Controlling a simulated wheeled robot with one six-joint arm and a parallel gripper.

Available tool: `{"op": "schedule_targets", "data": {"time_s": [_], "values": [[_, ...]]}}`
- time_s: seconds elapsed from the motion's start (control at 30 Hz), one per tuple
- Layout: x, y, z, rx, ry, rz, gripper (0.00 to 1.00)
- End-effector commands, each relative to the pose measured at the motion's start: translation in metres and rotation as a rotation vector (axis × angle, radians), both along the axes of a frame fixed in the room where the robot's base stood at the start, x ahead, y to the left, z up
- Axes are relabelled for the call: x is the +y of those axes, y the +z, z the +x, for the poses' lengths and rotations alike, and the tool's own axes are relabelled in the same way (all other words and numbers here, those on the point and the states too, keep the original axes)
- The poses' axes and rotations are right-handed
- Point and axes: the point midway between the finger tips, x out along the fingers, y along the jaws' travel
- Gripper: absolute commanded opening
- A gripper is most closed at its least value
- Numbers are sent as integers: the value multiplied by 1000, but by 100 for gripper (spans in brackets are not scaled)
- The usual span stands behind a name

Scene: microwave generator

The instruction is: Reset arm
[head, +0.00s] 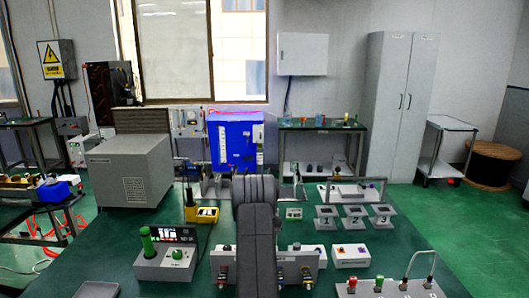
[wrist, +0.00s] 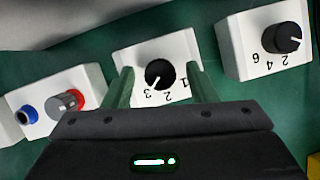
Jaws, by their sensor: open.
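My gripper (wrist: 159,70) shows in the wrist view with its two greenish fingers spread apart. A white box with a black knob (wrist: 160,75) and the marks 1, 2 and 3 lies between the fingers in the picture. The knob is not visibly clamped, and I cannot tell whether a finger touches the box. In the head view my arm (head: 257,240) reaches forward over the green bench (head: 120,245), and its end is hidden behind the arm links.
A second knob box (wrist: 265,40) is at upper right, and a box with blue and red terminals (wrist: 50,100) at left. On the bench stand a blue unit (head: 235,140), a grey cabinet (head: 130,170), a display box (head: 168,258) and several small mounts (head: 354,217).

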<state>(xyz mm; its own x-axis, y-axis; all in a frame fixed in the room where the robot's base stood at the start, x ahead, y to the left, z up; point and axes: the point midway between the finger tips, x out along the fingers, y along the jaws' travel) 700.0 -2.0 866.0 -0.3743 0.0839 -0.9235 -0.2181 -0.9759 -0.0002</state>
Motion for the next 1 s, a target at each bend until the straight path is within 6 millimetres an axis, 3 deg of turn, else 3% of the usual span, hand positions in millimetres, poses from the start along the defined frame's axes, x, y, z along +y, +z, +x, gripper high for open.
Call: {"op": "schedule_targets", "data": {"time_s": [1.0], "values": [[6, -1, -2, 0, 979, 0, 52]]}}
